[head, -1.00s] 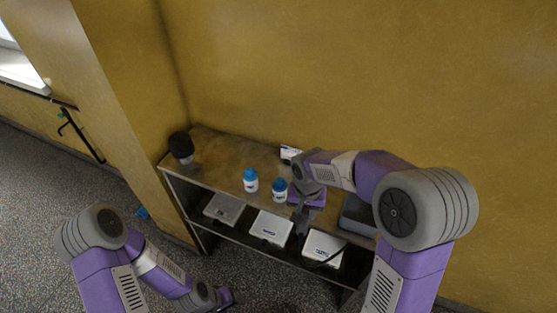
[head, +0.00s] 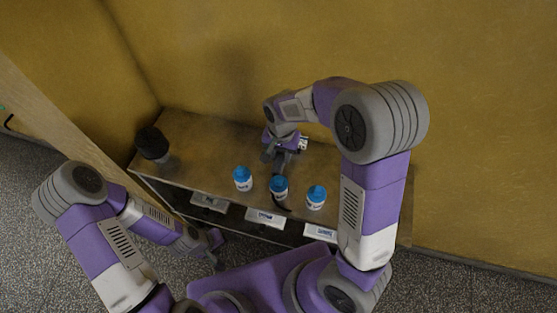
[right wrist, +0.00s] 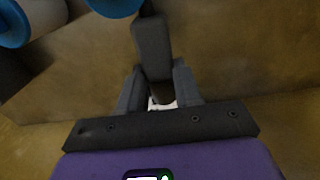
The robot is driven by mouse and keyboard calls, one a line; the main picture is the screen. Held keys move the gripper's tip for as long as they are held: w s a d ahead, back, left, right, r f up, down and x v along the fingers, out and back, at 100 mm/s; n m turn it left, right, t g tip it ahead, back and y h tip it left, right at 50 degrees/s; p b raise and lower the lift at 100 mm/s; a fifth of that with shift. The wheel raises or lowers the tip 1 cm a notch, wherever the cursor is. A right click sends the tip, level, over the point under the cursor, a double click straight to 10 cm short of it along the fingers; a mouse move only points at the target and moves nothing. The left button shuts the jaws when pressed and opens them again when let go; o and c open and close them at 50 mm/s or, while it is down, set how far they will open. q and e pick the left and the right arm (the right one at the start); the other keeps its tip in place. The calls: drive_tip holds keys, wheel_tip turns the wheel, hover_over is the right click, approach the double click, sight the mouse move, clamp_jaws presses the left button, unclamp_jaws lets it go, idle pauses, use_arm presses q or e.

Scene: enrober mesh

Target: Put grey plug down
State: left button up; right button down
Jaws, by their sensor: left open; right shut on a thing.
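My right gripper (head: 280,160) is over the back part of the shelf unit's wooden top (head: 200,138), behind the blue-capped bottles. In the right wrist view its two fingers (right wrist: 158,88) are shut on the grey plug (right wrist: 153,45), a dark grey block with a black cable at its far end. The plug is small and partly lost against the gripper in the head view. I cannot tell whether it touches the top. My left gripper (head: 216,253) is open and empty, low in front of the unit.
Blue-capped white bottles (head: 242,179), (head: 279,188) and (head: 316,197) stand along the front of the top. A black-topped object (head: 152,145) stands at the left end. White boxes (head: 265,217) lie on the lower shelf. A yellow wall (head: 230,60) rises behind.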

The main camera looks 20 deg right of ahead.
sight(281, 161)
drive_tip(key=shift+w+f+b, duration=0.15)
drive_tip(key=shift+f+b, duration=0.15)
drive_tip(key=shift+f, duration=1.9)
drive_tip(key=shift+f, duration=0.15)
drive_tip(key=c, duration=0.8)
unclamp_jaws()
